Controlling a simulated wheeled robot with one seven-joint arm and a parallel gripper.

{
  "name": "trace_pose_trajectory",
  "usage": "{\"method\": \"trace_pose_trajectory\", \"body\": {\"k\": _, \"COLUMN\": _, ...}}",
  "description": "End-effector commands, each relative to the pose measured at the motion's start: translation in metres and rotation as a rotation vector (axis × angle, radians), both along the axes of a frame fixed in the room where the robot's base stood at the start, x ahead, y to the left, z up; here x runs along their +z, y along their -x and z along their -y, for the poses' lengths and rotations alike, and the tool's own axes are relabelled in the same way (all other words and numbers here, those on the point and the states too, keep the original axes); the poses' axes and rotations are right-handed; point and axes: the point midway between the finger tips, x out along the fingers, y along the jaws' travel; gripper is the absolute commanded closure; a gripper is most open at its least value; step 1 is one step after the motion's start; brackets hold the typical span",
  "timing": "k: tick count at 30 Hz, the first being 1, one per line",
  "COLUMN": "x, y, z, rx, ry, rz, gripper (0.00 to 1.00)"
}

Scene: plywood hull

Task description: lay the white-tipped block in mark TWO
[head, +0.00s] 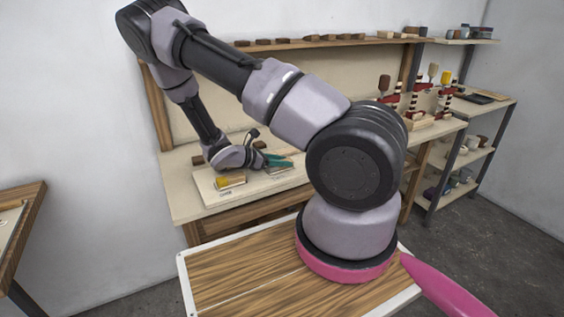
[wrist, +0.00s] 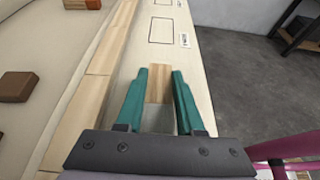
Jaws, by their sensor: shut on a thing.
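My gripper (wrist: 160,82), with teal fingers, is shut on a wooden block (wrist: 158,86) over the pale board (wrist: 205,80). The block's part nearer the palm looks pale grey-white (wrist: 160,120), between the fingers. Ahead of the fingertips, an outlined rectangle (wrist: 163,31) is empty, with a small label beside it too small to read. Part of another outline (wrist: 164,3) shows at the top edge. In the head view my gripper (head: 278,161) is low over the right part of the board (head: 205,190); the held block is not clear there.
A wooden strip (wrist: 98,60) runs along the board. A brown block (wrist: 17,86) lies on the bench. Shelves (head: 465,150) stand right.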

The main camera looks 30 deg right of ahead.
Motion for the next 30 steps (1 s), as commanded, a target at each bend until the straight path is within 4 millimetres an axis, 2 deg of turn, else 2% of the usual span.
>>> {"method": "trace_pose_trajectory", "body": {"k": 3, "x": -0.002, "y": 0.0, "z": 0.0, "rx": 0.0, "ry": 0.001, "rz": -0.001, "gripper": 1.0}}
{"method": "trace_pose_trajectory", "body": {"k": 4, "x": -0.002, "y": 0.0, "z": 0.0, "rx": 0.0, "ry": 0.0, "rz": -0.001, "gripper": 0.56}}
{"method": "trace_pose_trajectory", "body": {"k": 6, "x": -0.002, "y": 0.0, "z": 0.0, "rx": 0.0, "ry": 0.0, "rz": 0.0, "gripper": 0.33}}
{"method": "trace_pose_trajectory", "body": {"k": 17, "x": 0.001, "y": 0.0, "z": 0.0, "rx": 0.0, "ry": 0.0, "rz": 0.001, "gripper": 0.33}}
{"method": "trace_pose_trajectory", "body": {"k": 23, "x": 0.011, "y": 0.0, "z": -0.028, "rx": 0.003, "ry": -0.002, "rz": 0.002, "gripper": 0.33}}
{"method": "trace_pose_trajectory", "body": {"k": 30, "x": 0.031, "y": 0.002, "z": -0.076, "rx": 0.003, "ry": -0.002, "rz": 0.001, "gripper": 0.33}}
